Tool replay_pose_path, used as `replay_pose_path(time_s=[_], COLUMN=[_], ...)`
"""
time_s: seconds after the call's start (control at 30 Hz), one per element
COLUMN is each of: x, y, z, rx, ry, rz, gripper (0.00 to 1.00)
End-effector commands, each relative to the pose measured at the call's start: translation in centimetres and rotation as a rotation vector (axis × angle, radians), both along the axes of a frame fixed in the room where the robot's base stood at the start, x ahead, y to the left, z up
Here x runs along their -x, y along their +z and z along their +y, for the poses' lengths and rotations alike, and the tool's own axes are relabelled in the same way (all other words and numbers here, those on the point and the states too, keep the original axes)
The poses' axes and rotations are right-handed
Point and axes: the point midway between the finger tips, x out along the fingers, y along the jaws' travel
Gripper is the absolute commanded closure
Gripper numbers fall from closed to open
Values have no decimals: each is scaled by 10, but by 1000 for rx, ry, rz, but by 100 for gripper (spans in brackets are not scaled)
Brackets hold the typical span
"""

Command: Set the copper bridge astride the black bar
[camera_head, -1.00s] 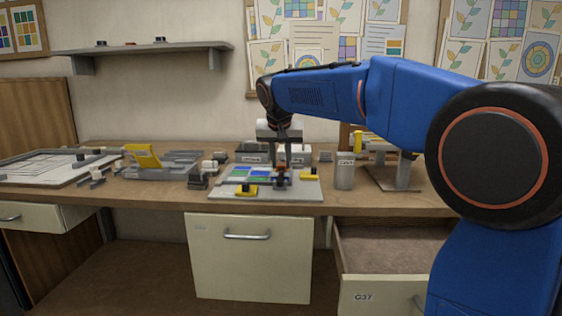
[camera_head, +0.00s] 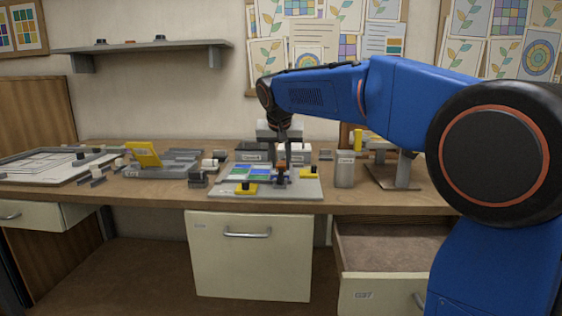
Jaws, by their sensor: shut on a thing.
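My gripper (camera_head: 281,160) points down over the light grey board on the bench. Its fingers are shut on a small copper-brown piece, the copper bridge (camera_head: 281,166), which is partly hidden between them. A dark block (camera_head: 282,180) stands on the board directly below the bridge. It may be or carry the black bar, but it is too small to tell. I cannot tell whether the bridge touches it or is just above it. The grey board (camera_head: 222,191) also bears blue and green glass panes (camera_head: 246,174).
A grey canister (camera_head: 345,170) stands right of the board. A grey fixture with a yellow flap (camera_head: 145,155) is at left. An open drawer (camera_head: 388,245) juts out below right.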

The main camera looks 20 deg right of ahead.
Motion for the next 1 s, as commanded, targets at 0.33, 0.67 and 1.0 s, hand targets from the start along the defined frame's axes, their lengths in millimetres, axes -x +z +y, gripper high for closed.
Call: replay_pose_path(time_s=[0.33, 0.67, 1.0], x=[0, 0, 0], y=[-8, -18, -18], z=[0, 0, 0], rx=[1, 0, 0], ry=[0, 0, 0], rz=[1, 0, 0], gripper=[98, 98, 54])
